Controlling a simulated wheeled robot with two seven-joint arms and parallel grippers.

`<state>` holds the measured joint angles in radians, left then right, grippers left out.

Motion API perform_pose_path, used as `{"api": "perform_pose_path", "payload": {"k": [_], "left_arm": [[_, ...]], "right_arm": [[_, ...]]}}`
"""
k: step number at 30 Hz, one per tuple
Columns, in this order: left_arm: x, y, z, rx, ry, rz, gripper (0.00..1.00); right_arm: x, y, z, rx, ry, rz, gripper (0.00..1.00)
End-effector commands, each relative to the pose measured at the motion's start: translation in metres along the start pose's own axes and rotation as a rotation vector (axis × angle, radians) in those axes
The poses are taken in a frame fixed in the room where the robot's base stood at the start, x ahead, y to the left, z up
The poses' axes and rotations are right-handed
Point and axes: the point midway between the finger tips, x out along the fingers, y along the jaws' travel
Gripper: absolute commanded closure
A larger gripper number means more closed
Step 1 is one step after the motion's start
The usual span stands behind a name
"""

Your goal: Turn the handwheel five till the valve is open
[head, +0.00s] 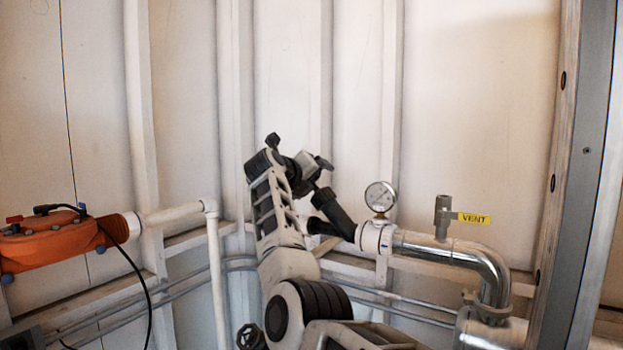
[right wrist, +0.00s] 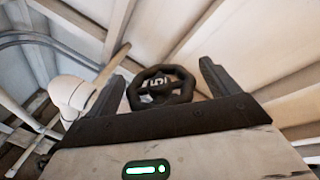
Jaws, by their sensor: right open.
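A dark, ring-shaped handwheel (right wrist: 162,86) with a pale marking on its hub shows in the right wrist view, between and beyond the fingers of my right gripper (right wrist: 146,74). The gripper is open, with a dark finger on each side of the wheel and nothing held. I cannot tell whether the fingers touch the rim. In the head view, my right arm rises from the bottom centre. A dark handwheel (head: 250,337) shows low beside it, cut by the bottom edge; I cannot tell whether it is the same one. My left gripper is not in view.
A pressure gauge (head: 380,197) and a chrome pipe (head: 450,249) with a yellow VENT tag (head: 474,218) stand right of my arm. An orange unit (head: 52,242) with a black cable is at left. A white pipe (head: 216,275) runs down near the lower handwheel.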

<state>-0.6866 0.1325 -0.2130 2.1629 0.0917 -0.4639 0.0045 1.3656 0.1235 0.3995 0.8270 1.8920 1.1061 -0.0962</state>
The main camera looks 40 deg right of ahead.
Motion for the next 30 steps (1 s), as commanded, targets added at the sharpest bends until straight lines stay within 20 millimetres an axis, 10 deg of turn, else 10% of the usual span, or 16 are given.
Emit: {"api": "perform_pose_path", "payload": {"k": [11,17,30], "left_arm": [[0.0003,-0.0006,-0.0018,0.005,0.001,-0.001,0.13],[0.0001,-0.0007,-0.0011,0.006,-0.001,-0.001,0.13],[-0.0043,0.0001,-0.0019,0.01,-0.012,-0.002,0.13]], "right_arm": [[0.0078,0.0002,-0.0002,0.001,-0.001,0.0,0.13],[0.0076,0.0001,-0.0002,0.001,-0.001,0.0,0.55],[0.0068,-0.0004,0.0009,-0.006,0.0,0.079,0.55]]}}
